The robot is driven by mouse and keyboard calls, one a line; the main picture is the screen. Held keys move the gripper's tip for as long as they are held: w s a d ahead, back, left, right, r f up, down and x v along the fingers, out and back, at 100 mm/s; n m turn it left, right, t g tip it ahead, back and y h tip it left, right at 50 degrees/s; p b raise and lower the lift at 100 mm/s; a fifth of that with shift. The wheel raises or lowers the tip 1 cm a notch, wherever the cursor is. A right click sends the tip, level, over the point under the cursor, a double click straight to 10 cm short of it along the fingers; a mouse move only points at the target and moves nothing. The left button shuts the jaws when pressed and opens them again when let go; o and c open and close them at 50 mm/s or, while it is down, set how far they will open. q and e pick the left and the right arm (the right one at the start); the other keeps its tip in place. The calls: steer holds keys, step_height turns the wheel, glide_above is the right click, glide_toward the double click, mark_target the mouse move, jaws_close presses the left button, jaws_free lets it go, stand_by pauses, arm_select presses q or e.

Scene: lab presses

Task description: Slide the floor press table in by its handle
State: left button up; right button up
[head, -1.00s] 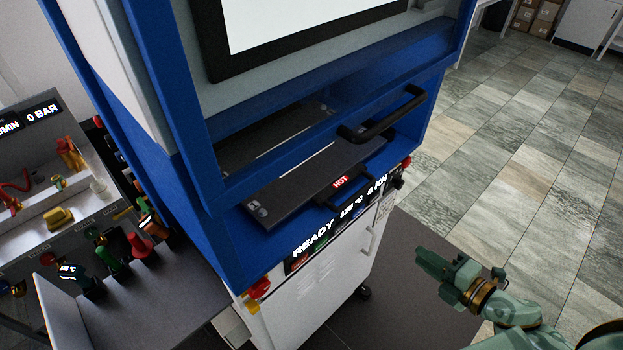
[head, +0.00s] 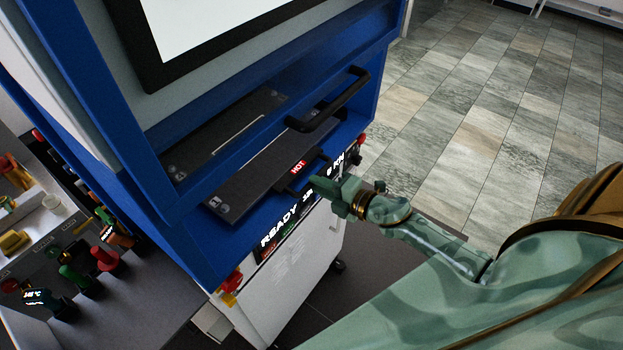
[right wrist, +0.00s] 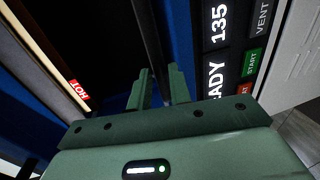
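The press table (head: 250,172) is a dark flat plate with a red HOT label, sticking out of the blue press frame. Its small black handle (head: 297,181) is on the front edge, partly hidden by my right gripper (head: 326,187). My right gripper is at the handle. In the right wrist view, its two fingers (right wrist: 160,82) stand apart, with a dark bar (right wrist: 152,35), which looks like the handle, in line with the gap. I cannot tell whether they touch it. My left gripper is out of view.
A larger black handle (head: 338,103) projects just above the table. The display panel (head: 283,227) lies below it. A bench with coloured knobs (head: 75,275) stands at the left. The tiled floor (head: 480,120) at the right is clear.

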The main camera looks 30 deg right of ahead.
mark_target(297, 173)
steer(key=shift+x, duration=1.45)
jaws_close()
steer(key=x, duration=0.2)
steer(key=r+x, duration=0.1)
steer(key=x, duration=0.4)
steer(key=shift+w+a+r, duration=0.15)
steer(key=shift+w+r, duration=0.05)
steer(key=shift+s, duration=0.1)
jaws_free()
steer(key=shift+s, duration=0.1)
